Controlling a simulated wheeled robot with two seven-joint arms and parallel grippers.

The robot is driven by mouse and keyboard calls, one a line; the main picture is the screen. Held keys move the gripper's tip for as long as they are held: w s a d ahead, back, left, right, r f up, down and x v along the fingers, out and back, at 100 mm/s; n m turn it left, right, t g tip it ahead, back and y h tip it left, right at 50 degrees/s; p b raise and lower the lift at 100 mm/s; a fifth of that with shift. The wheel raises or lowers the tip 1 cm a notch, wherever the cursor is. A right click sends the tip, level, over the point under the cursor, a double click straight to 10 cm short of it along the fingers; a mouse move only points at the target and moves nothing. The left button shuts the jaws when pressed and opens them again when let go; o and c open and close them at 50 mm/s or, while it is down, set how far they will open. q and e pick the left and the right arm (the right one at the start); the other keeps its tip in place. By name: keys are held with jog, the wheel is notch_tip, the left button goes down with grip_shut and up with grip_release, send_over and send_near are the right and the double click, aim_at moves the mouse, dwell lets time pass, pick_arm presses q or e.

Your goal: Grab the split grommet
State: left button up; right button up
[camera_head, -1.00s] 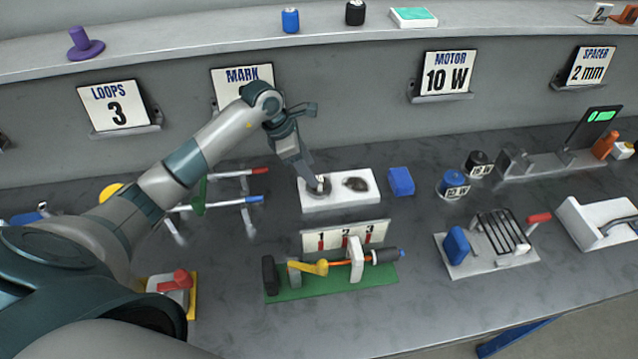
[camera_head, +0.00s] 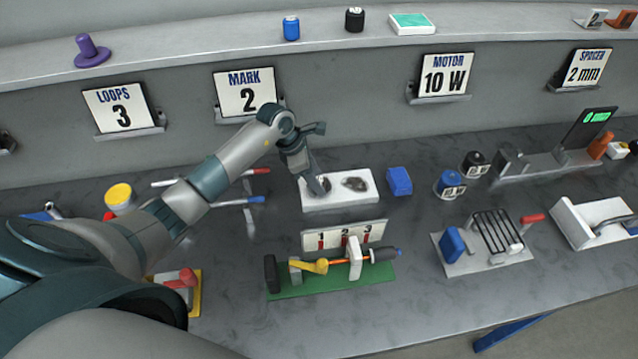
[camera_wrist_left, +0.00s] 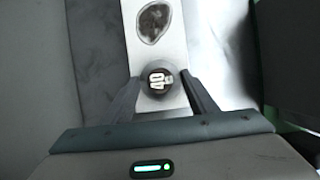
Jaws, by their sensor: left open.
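A white block (camera_head: 340,203) lies on the bench in the head view, with two dark round spots on its top. Its left spot is partly covered by my left gripper (camera_head: 318,188). In the left wrist view, a small dark round piece (camera_wrist_left: 160,82), with pale markings like 40, sits on the block (camera_wrist_left: 178,45) between the two fingers of my left gripper (camera_wrist_left: 162,92). It may be the split grommet; I cannot make out a split. The fingers are open, one on each side; contact is unclear. The other dark spot (camera_wrist_left: 154,22) lies beyond. My right gripper is not in view.
A blue block (camera_head: 399,181) stands just right of the white block. A green-based fixture (camera_head: 330,283) with a numbered plate (camera_head: 343,236) is in front. Blue (camera_head: 450,186) and black (camera_head: 475,164) jars stand further right. Rods with red and blue ends lie left.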

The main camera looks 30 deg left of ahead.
aim_at(324, 179)
pick_arm(q)
jog(key=shift+c, duration=0.6)
jog(key=c, duration=1)
jog(key=shift+r, duration=0.15)
jog(key=shift+r+b, duration=0.25)
jog(key=shift+b, duration=0.1)
notch_tip(324, 179, up, 3)
jog(key=shift+r+b, duration=0.1)
jog(key=shift+b, duration=1)
jog(key=d+r+b, duration=0.1)
jog(key=d+r, duration=0.1)
jog(key=d, duration=0.2)
jog(key=d+r+b, duration=0.1)
jog(key=d+r, duration=0.1)
jog(key=d, duration=0.1)
jog(key=s+d+r+b, duration=0.1)
jog(key=d+r+b, duration=0.1)
jog(key=d+r, duration=0.1)
jog(key=shift+d, duration=0.8)
